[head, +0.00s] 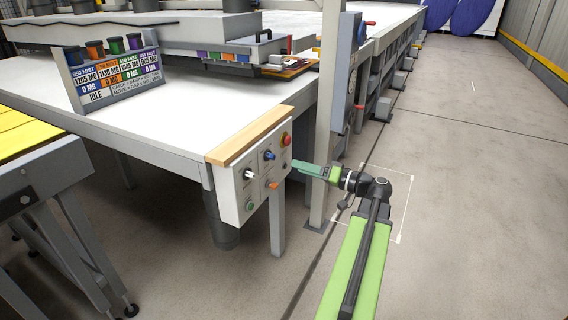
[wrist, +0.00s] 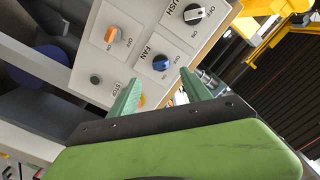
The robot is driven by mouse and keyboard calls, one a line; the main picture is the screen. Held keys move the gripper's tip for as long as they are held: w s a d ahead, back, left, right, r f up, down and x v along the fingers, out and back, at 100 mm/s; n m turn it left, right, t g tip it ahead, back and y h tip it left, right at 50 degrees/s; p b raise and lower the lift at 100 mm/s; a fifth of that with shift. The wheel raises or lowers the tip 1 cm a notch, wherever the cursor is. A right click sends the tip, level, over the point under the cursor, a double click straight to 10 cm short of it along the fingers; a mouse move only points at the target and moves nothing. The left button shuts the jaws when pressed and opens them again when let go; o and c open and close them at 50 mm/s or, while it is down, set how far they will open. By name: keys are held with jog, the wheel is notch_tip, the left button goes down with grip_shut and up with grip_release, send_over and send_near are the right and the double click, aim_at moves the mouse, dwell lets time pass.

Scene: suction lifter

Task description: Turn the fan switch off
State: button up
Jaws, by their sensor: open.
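The fan switch (wrist: 160,62) is a blue knob on a light square plate, with the word FAN beside it, in the wrist view. In the head view the blue knob (head: 269,155) is on the upper part of the control box (head: 234,196). I cannot tell its setting with certainty. My gripper (wrist: 158,80) is open and empty, its two green fingers pointing toward the panel, with the knob appearing between and just beyond the tips. In the head view my gripper (head: 295,167) is close to the right side of the box; contact is not clear.
The box hangs at the corner of a white table (head: 160,115). A grey post (head: 326,130) stands behind my gripper. Floor at right is clear.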

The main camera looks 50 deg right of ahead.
jog(key=v, duration=0.7)
jog(key=shift+s, duration=0.15)
